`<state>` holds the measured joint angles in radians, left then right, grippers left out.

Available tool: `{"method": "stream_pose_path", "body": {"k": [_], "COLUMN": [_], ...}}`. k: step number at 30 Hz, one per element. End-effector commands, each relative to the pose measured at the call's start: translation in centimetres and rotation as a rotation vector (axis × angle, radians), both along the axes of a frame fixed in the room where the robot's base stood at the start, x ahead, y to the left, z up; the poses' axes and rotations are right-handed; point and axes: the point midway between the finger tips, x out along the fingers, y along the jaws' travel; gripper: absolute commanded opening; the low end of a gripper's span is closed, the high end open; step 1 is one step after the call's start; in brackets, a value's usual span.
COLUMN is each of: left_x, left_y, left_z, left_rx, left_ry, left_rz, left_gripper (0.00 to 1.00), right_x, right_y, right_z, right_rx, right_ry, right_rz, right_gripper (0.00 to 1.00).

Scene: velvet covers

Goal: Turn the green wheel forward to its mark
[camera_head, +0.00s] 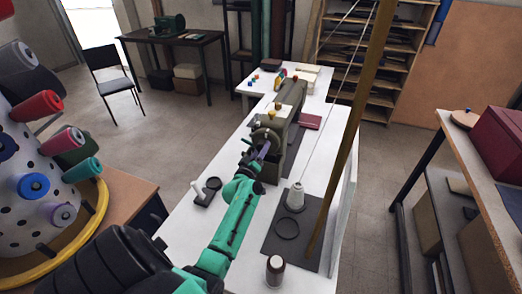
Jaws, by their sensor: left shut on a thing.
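The wheel (267,133) sits on the near end of an olive-green sewing machine (290,103), which stands on a long white table. It looks olive to grey-green and is small in this view. My left arm reaches up from the bottom of the picture to it. My left gripper (262,150) is at the lower part of the wheel and shut on it, as far as the small picture shows. The gripper and wrist hide part of the wheel, and I cannot make out a mark. My right gripper is not in view.
A small black-based stand (207,192) is left of my arm. A pegged spool drum fills the left.

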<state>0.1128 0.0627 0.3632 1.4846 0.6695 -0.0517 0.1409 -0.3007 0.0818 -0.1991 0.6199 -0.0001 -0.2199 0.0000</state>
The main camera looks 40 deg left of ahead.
Motion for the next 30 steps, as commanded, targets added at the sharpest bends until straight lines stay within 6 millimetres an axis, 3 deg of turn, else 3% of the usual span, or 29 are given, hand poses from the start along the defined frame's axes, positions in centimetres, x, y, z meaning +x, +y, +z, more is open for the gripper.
{"method": "stream_pose_path", "body": {"k": [18, 30], "left_x": [-0.01, -0.02], "left_y": [0.0, 0.02], "left_z": [-0.07, -0.11], "left_rx": [-0.531, -0.718], "left_ry": [-0.184, -0.25], "left_rz": [0.0, 0.001], "left_gripper": [0.01, 0.01], "right_x": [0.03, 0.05], "right_y": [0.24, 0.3], "right_z": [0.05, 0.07], "right_rx": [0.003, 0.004], "right_ry": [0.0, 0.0], "right_rz": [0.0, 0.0], "right_gripper": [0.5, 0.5]}}
